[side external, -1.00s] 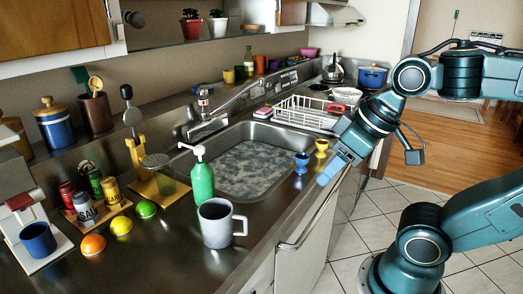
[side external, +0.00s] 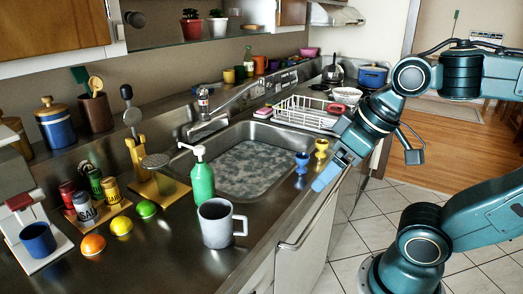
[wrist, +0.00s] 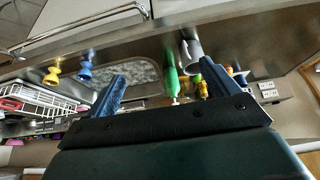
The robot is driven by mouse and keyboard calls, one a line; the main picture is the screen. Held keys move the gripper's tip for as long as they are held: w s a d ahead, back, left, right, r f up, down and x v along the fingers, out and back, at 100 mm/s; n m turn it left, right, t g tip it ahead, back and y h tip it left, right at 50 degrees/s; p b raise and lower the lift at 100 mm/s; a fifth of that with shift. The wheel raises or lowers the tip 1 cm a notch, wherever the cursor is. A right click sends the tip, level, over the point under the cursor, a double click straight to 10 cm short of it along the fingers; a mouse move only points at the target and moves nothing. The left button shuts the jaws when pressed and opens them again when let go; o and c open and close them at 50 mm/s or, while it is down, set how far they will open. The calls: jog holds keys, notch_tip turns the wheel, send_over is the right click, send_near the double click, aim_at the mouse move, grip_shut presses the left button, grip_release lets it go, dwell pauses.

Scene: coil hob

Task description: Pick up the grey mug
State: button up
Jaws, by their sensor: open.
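The grey mug (side external: 216,224) stands upright on the steel counter in front of the green soap bottle, its handle toward the right. In the wrist view the mug (wrist: 191,47) shows at the top, just beyond one fingertip. My gripper (side external: 330,174) is at the counter's front edge, to the right of the mug and apart from it. In the wrist view my gripper (wrist: 162,80) has its two blue fingers spread wide with nothing held between them.
The green soap bottle (side external: 202,183) stands right behind the mug. Blue (side external: 302,161) and yellow (side external: 321,148) egg cups stand near my gripper. The sink (side external: 250,165) lies behind. Lemon (side external: 121,227), orange and lime lie left. Counter between mug and gripper is clear.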

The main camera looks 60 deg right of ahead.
jog(key=shift+o, duration=0.5)
jog(key=shift+w, duration=0.1)
jog(key=n+g+y, duration=0.1)
jog(key=n+y, duration=0.1)
jog(key=n, duration=0.2)
send_near(224, 208)
jog(key=a, duration=0.1)
jog(key=s+a+r, duration=0.1)
jog(key=a+r, duration=0.1)
jog(key=shift+s+a, duration=0.15)
jog(key=shift+s, duration=0.2)
jog(key=shift+f+g, duration=0.1)
jog(key=shift+g, duration=0.2)
jog(key=shift+x, duration=4.15)
jog(key=shift+w, duration=0.15)
